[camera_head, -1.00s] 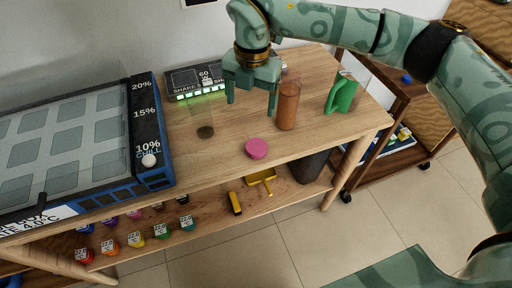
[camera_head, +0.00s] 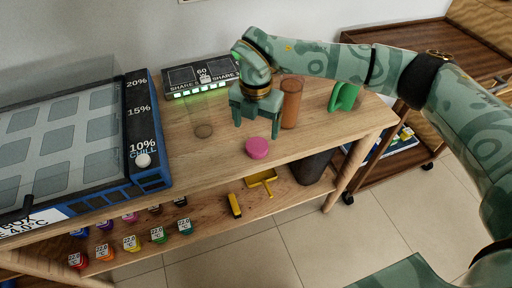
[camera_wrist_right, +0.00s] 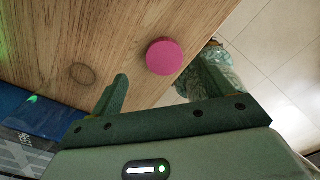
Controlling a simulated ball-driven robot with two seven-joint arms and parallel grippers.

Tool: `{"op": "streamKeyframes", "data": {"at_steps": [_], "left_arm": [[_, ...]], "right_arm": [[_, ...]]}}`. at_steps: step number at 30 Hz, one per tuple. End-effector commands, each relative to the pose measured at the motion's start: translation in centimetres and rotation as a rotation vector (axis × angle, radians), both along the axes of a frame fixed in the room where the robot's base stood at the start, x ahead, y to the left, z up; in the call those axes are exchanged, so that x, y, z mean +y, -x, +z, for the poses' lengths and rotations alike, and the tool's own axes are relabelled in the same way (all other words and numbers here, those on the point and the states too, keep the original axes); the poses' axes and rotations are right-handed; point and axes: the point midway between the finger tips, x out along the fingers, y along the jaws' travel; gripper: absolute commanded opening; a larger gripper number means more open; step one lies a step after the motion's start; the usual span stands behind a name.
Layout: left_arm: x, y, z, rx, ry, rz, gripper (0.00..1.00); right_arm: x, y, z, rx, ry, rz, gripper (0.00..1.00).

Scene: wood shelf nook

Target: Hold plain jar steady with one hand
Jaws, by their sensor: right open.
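A clear, see-through jar (camera_head: 203,130) with a little brown stuff at its bottom stands on the wooden top, left of my right gripper. A tall jar filled with orange-brown (camera_head: 291,104) stands just right of and behind the gripper. I cannot tell for sure which is the plain jar. My right gripper (camera_head: 257,125) is open, fingers pointing down over the top, with nothing between them. A pink round lid (camera_head: 257,148) lies just in front of it; in the right wrist view the lid (camera_wrist_right: 164,57) shows between and beyond the fingertips. My left gripper is not in view.
A blue-framed chill box (camera_head: 155,180) fills the left. A lit panel (camera_head: 203,79) stands behind the clear jar. A green handled thing (camera_head: 343,97) stands at the right. Yellow tools (camera_head: 262,178) and several coloured small pots (camera_head: 131,243) are on the lower shelf. The front right top is clear.

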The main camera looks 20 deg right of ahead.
Motion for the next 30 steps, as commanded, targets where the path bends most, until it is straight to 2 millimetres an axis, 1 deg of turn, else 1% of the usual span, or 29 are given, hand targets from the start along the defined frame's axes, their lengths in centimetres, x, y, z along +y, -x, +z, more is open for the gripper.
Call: {"op": "streamKeyframes", "data": {"at_steps": [1,3,14,17,22,25,27,30], "left_arm": [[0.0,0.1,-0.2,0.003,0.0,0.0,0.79],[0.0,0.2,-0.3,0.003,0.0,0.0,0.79],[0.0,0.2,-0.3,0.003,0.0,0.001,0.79],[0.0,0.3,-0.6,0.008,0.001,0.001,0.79],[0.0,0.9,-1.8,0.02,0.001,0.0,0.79],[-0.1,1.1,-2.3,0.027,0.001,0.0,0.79],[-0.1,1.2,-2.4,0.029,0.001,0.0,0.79],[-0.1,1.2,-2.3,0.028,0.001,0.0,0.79]], "right_arm": [[0.0,0.0,-0.6,0.002,-0.001,0.0,0.79],[0.0,0.0,-0.9,0.001,-0.001,0.0,0.79],[0.0,0.0,-0.9,0.0,-0.001,0.0,0.79],[0.0,0.2,-1.7,0.002,-0.001,-0.001,0.79],[0.0,0.9,-4.4,0.006,-0.001,0.001,0.79],[0.0,0.9,-5.8,0.004,-0.001,0.0,0.79],[0.0,0.9,-6.2,0.002,-0.001,0.0,0.79],[0.0,0.9,-6.1,-0.001,-0.001,0.0,0.79]]}}
